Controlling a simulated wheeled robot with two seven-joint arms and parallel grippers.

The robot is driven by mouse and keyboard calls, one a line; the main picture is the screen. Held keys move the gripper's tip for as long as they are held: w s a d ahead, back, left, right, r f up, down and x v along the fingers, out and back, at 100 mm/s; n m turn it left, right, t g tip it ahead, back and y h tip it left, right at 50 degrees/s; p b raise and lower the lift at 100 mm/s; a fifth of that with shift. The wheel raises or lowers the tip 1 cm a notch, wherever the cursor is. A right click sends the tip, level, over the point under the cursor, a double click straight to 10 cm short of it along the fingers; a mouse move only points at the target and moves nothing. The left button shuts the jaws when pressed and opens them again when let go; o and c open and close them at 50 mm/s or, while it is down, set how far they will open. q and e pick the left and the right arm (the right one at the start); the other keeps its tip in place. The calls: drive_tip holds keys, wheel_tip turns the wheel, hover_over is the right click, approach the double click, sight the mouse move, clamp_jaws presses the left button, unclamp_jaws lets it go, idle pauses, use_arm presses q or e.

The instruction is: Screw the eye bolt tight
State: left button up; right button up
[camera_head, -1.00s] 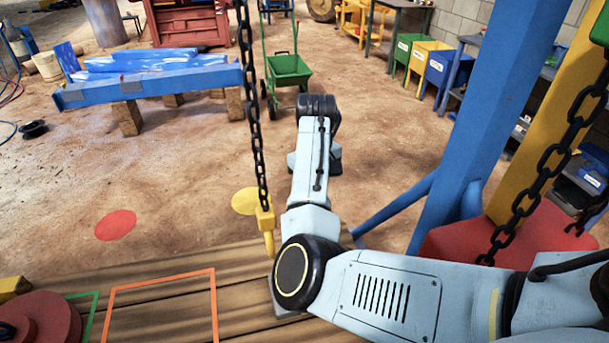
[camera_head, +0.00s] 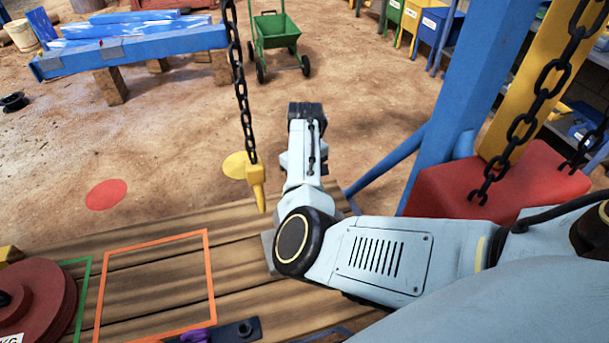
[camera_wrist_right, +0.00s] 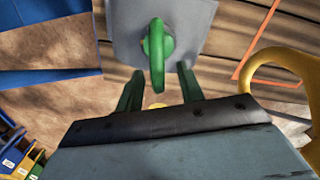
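The green eye bolt (camera_wrist_right: 157,52) stands on a grey block (camera_wrist_right: 192,22) in the right wrist view, its ring seen nearly edge-on. My right gripper (camera_wrist_right: 160,73) points at it with two green fingers spread apart. The ring appears between and just beyond the fingertips, with a gap on each side. I cannot tell how far the bolt is screwed in. In the head view my right arm covers the eye bolt and the gripper; only an edge of the grey block (camera_head: 268,252) shows beside the arm. My left gripper is not in view.
A yellow hook (camera_head: 257,188) hangs on a black chain (camera_head: 241,95) close left of my right arm; it also shows in the right wrist view (camera_wrist_right: 282,58). Red weight discs (camera_head: 40,300) lie on the planks at left. A blue post (camera_head: 450,100) stands at right.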

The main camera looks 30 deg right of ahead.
drive_tip(key=shift+c, duration=0.9)
clamp_jaws()
drive_tip(key=shift+d+r+m+p, duration=0.1)
drive_tip(key=shift+d+m+p, duration=0.2)
drive_tip(key=shift+m+p, duration=0.7)
drive_tip(key=shift+s+d+m+p, duration=0.1)
drive_tip(key=shift+d+m+p, duration=0.1)
drive_tip(key=shift+m, duration=0.4)
drive_tip(key=shift+d+m+p, duration=0.1)
drive_tip(key=shift+m+p, duration=0.05)
drive_tip(key=shift+m, duration=0.75)
drive_tip(key=m+p, duration=0.1)
drive_tip(key=m, duration=0.1)
drive_tip(key=shift+s+d+m+p, duration=0.2)
drive_tip(key=shift+d+m+p, duration=0.1)
drive_tip(key=shift+d+p, duration=0.1)
drive_tip(key=shift+s+d+m, duration=0.1)
drive_tip(key=shift+m, duration=0.7)
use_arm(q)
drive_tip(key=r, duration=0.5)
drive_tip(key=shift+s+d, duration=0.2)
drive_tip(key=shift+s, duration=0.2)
use_arm(e)
drive_tip(key=shift+d+f+m, duration=0.1)
drive_tip(key=shift+f+m, duration=0.1)
drive_tip(key=shift+m, duration=0.1)
